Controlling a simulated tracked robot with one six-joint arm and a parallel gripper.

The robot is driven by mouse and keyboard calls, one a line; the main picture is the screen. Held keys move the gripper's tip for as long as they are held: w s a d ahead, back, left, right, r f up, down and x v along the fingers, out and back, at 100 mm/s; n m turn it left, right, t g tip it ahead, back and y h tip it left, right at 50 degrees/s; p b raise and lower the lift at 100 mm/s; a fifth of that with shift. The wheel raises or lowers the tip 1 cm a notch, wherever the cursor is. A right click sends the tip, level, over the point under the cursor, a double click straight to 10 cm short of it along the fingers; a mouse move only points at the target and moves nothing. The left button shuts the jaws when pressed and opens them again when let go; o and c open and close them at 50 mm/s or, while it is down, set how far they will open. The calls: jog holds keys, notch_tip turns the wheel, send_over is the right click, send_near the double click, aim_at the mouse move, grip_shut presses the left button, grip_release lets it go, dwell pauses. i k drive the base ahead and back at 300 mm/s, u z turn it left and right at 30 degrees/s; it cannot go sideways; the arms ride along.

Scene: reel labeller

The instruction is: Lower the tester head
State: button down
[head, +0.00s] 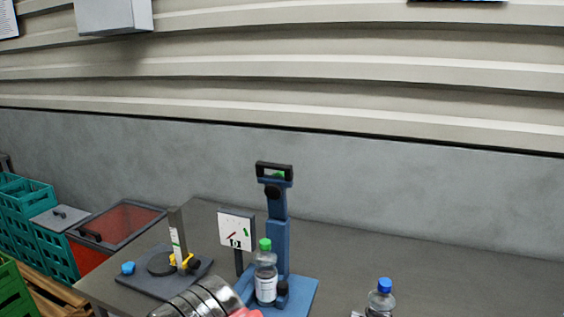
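The blue tester (278,250) stands on the table, a little right of the picture's bottom middle. Its head (275,182) is at the top of the column, with a black loop handle (274,166) and a black knob on it. The head is up, well above the clear bottle with a green cap (265,275) that stands upright on the tester's base (304,295). A white dial (236,230) stands just left of the column. A metal part of my arm enters at the bottom edge, left of the bottle; my gripper's fingers are out of view.
A dark plate (140,284) with an upright post and yellow piece lies left on the grey table (400,265). A blue-capped bottle (382,299) stands right. A red-sided box (115,235) and teal crates (30,195) are far left. A wall runs behind.

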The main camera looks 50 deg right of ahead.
aim_at(275, 190)
jog(key=u, duration=0.05)
jog(key=k, duration=1.7)
jog(key=z, duration=0.35)
jog(key=i, duration=1.65)
jog(key=z, duration=0.05)
